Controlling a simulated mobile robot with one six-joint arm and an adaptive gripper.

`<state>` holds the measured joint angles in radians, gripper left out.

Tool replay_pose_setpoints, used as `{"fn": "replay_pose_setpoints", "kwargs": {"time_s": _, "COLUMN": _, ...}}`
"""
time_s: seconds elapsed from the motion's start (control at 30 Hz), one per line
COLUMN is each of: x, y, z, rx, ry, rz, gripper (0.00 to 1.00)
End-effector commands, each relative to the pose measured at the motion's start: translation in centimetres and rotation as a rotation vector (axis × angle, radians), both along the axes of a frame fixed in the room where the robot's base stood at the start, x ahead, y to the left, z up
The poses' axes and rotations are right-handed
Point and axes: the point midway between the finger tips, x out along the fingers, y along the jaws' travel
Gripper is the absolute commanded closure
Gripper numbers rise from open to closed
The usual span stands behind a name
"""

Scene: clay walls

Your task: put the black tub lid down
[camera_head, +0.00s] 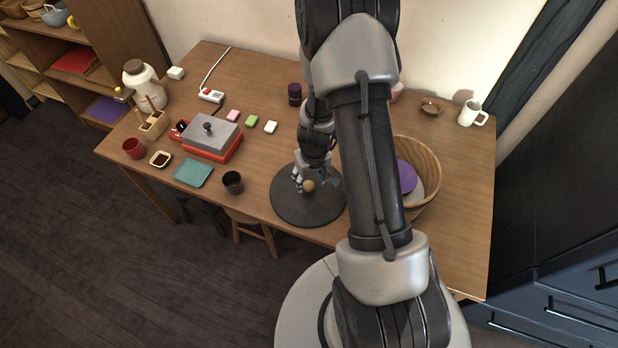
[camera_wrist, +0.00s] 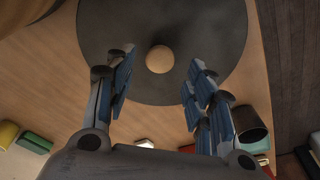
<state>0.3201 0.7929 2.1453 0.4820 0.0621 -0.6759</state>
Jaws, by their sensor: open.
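The black tub lid (camera_head: 290,208) is a round dark disc with a light wooden knob (camera_head: 308,186). It lies flat on the wooden table near the front edge. In the wrist view the lid (camera_wrist: 205,30) fills the upper middle, with its knob (camera_wrist: 159,59) between and a little beyond my fingertips. My gripper (camera_head: 312,180) is over the lid, open, with its blue-padded fingers apart on either side of the knob; the wrist view shows the spread fingers (camera_wrist: 157,80) too. A gap shows between each finger and the knob. My arm hides part of the lid's right side.
A dark cup (camera_head: 232,183) stands close to the lid's left.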

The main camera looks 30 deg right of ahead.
Motion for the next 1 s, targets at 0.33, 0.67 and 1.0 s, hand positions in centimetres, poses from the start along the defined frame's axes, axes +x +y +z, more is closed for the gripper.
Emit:
{"fn": "replay_pose_setpoints", "kwargs": {"time_s": 0.33, "x": -1.0, "y": 0.1, "z": 6.8, "rx": 0.000, "ry": 0.000, "rz": 0.000, "gripper": 0.51}}
{"fn": "replay_pose_setpoints", "kwargs": {"time_s": 0.67, "x": -0.3, "y": 1.6, "z": 12.3, "rx": 0.009, "ry": -0.038, "rz": 0.019, "gripper": 0.51}}
{"fn": "replay_pose_setpoints", "kwargs": {"time_s": 1.0, "x": -3.6, "y": 8.1, "z": 28.9, "rx": 0.032, "ry": -0.144, "rz": 0.095, "gripper": 0.51}}
